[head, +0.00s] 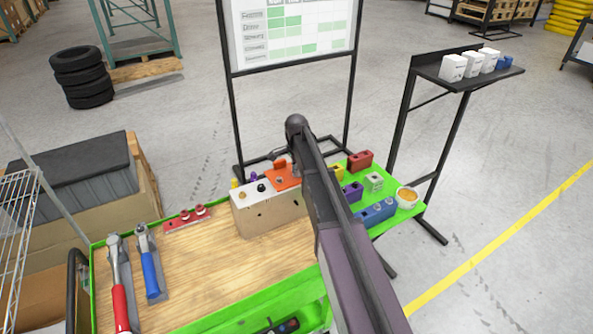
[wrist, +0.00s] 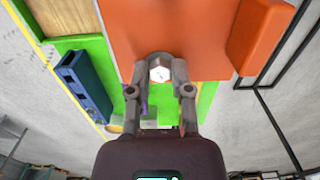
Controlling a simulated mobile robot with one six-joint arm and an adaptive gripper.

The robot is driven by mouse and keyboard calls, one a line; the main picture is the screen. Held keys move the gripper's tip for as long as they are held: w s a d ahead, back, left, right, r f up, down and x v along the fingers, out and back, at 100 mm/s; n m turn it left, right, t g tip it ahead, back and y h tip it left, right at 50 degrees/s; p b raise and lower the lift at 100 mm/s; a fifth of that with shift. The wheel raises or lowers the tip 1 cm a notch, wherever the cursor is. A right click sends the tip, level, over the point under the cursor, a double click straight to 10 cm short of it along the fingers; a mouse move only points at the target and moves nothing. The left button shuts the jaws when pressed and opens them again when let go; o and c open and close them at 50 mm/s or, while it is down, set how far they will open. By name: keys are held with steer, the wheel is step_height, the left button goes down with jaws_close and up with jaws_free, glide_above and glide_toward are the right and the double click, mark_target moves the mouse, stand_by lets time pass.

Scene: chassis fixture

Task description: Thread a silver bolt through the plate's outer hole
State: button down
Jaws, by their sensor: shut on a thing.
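A silver bolt (wrist: 160,72) with a pale hexagonal head sits between the fingertips of my gripper (wrist: 160,68) in the wrist view. My gripper is shut on it. The orange plate (wrist: 190,28) lies behind the bolt and fills the upper middle of that view. The bolt overlaps the plate's near edge there; its shank and any hole beneath it are hidden. In the head view the orange plate (head: 287,183) is at the right end of the tan block (head: 262,217), partly covered by my arm. I cannot tell how deep the bolt sits.
On the green bench right of my arm are a red block (head: 360,160), purple block (head: 352,193), blue block (head: 375,214) and a round bowl (head: 407,197). Ratchets (head: 150,265) lie at the left. A black-framed board (head: 291,35) stands behind.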

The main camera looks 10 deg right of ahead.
steer(key=shift+m, duration=1.4)
steer(key=shift+m, duration=1.4)
steer(key=shift+c, duration=2.3)
jaws_free()
step_height(320, 180, up, 9)
steer(key=p, duration=0.9)
